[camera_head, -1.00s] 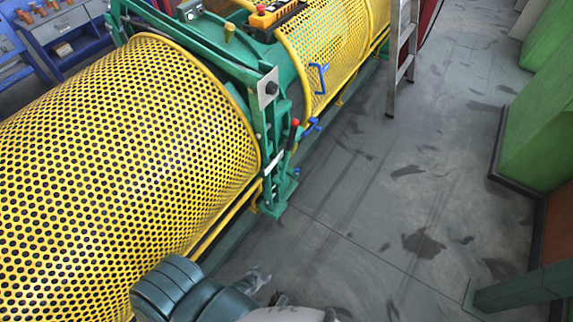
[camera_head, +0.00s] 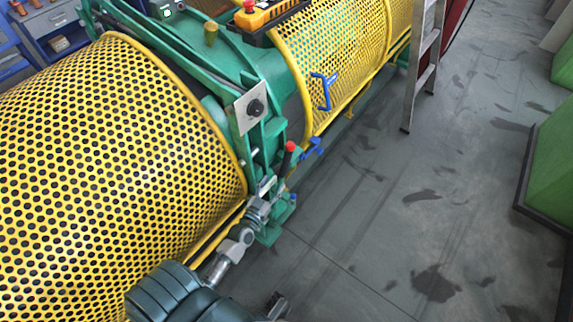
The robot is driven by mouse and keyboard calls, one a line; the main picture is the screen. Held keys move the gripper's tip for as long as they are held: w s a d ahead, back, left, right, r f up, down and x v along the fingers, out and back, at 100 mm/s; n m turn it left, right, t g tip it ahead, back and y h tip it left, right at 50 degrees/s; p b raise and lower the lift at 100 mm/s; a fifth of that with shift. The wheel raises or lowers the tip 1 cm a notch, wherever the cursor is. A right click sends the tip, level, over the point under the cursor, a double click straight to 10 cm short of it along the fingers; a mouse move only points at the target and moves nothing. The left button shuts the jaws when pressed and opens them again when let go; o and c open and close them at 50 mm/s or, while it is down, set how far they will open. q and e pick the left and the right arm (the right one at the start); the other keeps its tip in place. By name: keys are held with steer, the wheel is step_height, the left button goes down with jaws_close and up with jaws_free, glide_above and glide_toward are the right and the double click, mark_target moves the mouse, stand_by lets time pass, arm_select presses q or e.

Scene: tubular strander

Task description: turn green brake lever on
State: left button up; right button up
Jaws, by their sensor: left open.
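A lever with a red knob and dark shaft (camera_head: 289,147) stands on the green frame (camera_head: 262,143) at the end of the yellow perforated drum. Whether this is the brake lever the task names, I cannot tell for sure. My left gripper (camera_head: 264,199) is open at the lower part of the frame, just below and left of the red-knobbed lever. Contact is not clear from this angle. A dark piece (camera_head: 277,304) at the bottom edge may be part of my right gripper; its jaws cannot be made out.
The yellow perforated drum (camera_head: 110,160) fills the left side. Blue handles (camera_head: 323,90) sit on the farther yellow guard. A yellow control box (camera_head: 270,14) is on top. A ladder (camera_head: 423,70) stands against the machine. The grey floor to the right is open, up to a green block (camera_head: 553,165).

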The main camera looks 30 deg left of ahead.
mark_target(282, 168)
arm_select(q)
steer(key=w, duration=0.2)
steer(key=w+a, duration=0.1)
steer(key=w, duration=0.2)
steer(key=w+b, duration=0.1)
steer(key=w, duration=0.2)
steer(key=shift+a+f, duration=0.15)
steer(key=shift+a, duration=0.05)
steer(key=shift+w+d, duration=0.15)
steer(key=shift+w, duration=1.2)
arm_select(e)
steer(key=r, duration=0.1)
steer(key=w+r+t, duration=0.1)
steer(key=shift+a+r, duration=0.1)
steer(key=shift+r, duration=0.25)
